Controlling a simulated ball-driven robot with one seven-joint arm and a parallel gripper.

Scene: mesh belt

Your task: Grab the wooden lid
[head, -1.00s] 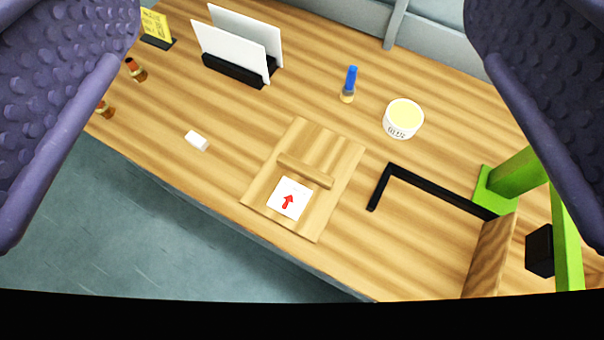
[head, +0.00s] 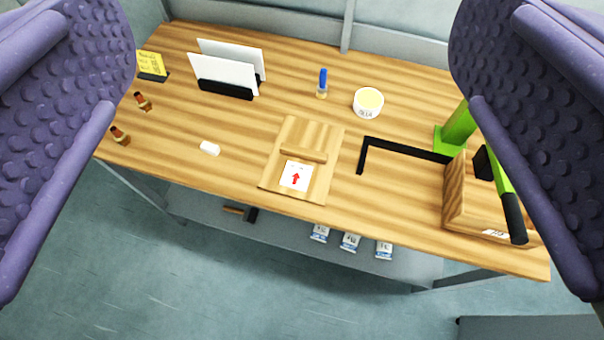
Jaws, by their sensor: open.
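The wooden lid (head: 318,137) lies flat on the wooden table in the middle of the head view. It is a square wooden board with a raised wooden bar handle (head: 303,154) across it and a white label with a red arrow (head: 296,176) on its near part. My gripper (head: 292,150) is open, with one purple, bumpy finger at the left edge and the other at the right edge of the view. The fingers are empty and well apart from the lid, which shows between them farther off.
A black L-shaped bracket (head: 400,146) lies right of the lid; beyond it are a wooden box (head: 478,210) and a green stand (head: 457,130). A round tub (head: 368,102), a blue-capped bottle (head: 321,84) and a white block (head: 210,148) stand around. A lower shelf (head: 290,232) holds several packets.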

